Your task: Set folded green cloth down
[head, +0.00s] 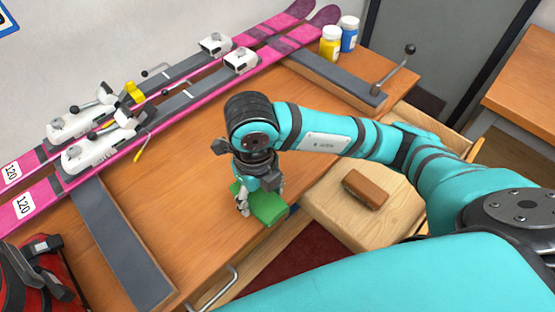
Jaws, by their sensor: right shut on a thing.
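The folded green cloth (268,208) is at the front edge of the wooden bench (190,190). My right gripper (244,205) points down and is shut on the cloth. The gripper hides part of the cloth, with green showing on both sides of it. I cannot tell whether the cloth touches the bench top. My left gripper is not in view.
Pink skis (30,207) with white bindings lie along the back. Yellow (330,43) and blue (349,35) bottles stand at the far end. A brown block (365,189) sits on a lower wooden surface (337,214). A red boot (35,280) is front left.

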